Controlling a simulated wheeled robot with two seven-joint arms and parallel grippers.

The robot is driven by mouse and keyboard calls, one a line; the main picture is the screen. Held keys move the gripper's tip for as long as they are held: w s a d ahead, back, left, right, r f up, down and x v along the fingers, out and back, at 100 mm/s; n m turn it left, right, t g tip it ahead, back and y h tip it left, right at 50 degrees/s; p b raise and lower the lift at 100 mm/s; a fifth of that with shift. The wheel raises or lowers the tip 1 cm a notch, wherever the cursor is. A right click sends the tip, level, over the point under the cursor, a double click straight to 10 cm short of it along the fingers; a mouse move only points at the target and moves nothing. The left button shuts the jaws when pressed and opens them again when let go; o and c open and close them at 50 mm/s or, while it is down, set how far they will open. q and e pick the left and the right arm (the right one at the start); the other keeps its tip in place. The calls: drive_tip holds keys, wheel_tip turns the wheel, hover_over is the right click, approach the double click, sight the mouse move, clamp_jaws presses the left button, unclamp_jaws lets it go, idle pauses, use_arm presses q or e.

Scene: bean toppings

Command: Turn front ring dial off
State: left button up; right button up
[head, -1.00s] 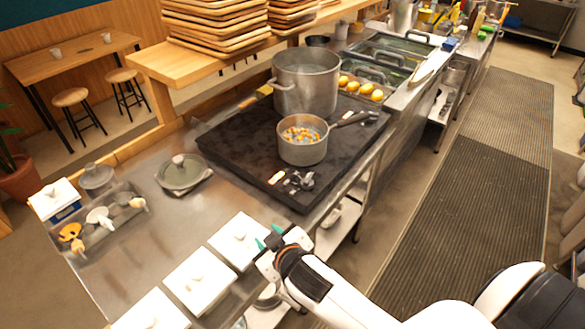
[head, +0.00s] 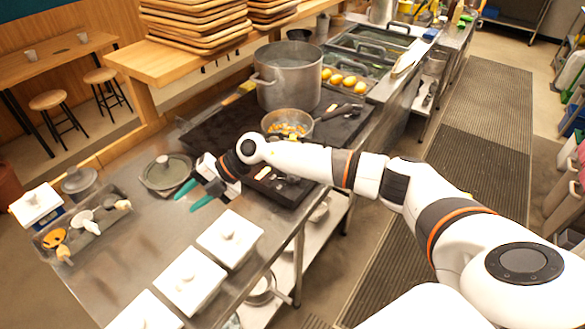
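The black cooktop (head: 215,126) stands on the steel counter, with a small pale label (head: 263,173) near its front edge. The dark ring dials beside that label are mostly hidden behind my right arm, so their settings cannot be read. My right gripper (head: 193,197) has teal fingertips that stand apart with nothing between them. It hangs over the steel counter, left of the cooktop's front corner and apart from the dials. My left gripper is not in view.
A large pot (head: 290,78) and a saucepan with beans (head: 286,124) stand on the cooktop; my arm partly covers the saucepan. White lidded containers (head: 231,236) line the counter's front edge. A grey lidded pot (head: 166,171) is near the gripper. Bare steel lies between.

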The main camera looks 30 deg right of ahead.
drive_tip(key=w+d+r+m+g+h, duration=0.15)
drive_tip(key=d+h, duration=0.45)
drive_tip(key=d, duration=0.9)
drive_tip(key=w+d+r+m+g+h, duration=0.15)
drive_tip(key=d+h, duration=0.35)
drive_tip(key=d, duration=1)
drive_tip(key=f+p, duration=0.1)
drive_tip(key=f, duration=0.2)
drive_tip(key=f+p, duration=0.1)
drive_tip(key=f, duration=0.2)
drive_tip(key=f+p, duration=0.1)
drive_tip(key=f, duration=0.3)
drive_tip(key=shift+s+a+f, duration=0.1)
drive_tip(key=shift+s+a, duration=0.2)
drive_tip(key=shift+s, duration=0.1)
drive_tip(key=shift+f, duration=0.55)
clamp_jaws()
